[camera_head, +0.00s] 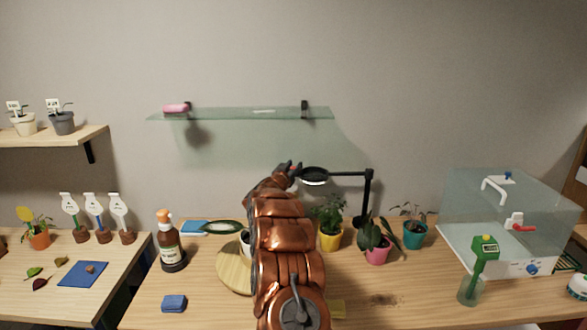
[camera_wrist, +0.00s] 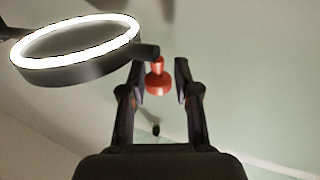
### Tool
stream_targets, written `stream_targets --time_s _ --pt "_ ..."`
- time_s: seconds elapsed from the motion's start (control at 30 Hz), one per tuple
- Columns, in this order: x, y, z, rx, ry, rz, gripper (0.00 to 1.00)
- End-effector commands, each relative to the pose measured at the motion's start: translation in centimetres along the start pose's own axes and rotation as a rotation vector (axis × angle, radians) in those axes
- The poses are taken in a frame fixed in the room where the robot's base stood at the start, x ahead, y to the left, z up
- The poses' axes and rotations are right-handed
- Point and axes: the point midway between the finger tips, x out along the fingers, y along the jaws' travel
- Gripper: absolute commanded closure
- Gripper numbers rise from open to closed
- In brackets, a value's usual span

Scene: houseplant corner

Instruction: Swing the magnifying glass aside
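The magnifying glass (camera_head: 314,182) is a round dark-rimmed lens on a black jointed arm and post (camera_head: 368,195) at the back of the table. In the wrist view its ring (camera_wrist: 85,72) is lit white underneath and fills the upper left. A short dark stub joins the ring to a red knob (camera_wrist: 158,82). My gripper (camera_wrist: 160,70) is open, with one finger on each side of the knob. Gaps show between the fingers and the knob. In the head view my gripper (camera_head: 290,168) is at the lens's left edge, and my arm hides part of the table.
A yellow pot (camera_head: 330,240), a pink pot (camera_head: 377,254) and a teal pot (camera_head: 414,235) stand below the lens and its post. A glass shelf (camera_head: 240,113) is on the wall above. A brown bottle (camera_head: 171,250) stands left, a clear case (camera_head: 510,210) right.

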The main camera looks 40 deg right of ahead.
Motion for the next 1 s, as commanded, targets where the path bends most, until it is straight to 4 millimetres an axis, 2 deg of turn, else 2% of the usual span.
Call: stream_targets --time_s 0.03,0.1,0.53,1.0 --pt "0.0 -0.1 0.0 0.000 0.000 -0.001 0.61" --pt "-0.1 -0.1 0.0 0.000 -0.001 -0.001 0.54" --pt "-0.5 -0.1 0.1 0.000 -0.003 -0.001 0.54" --pt "-4.8 -0.1 0.1 0.001 -0.003 0.000 0.54"
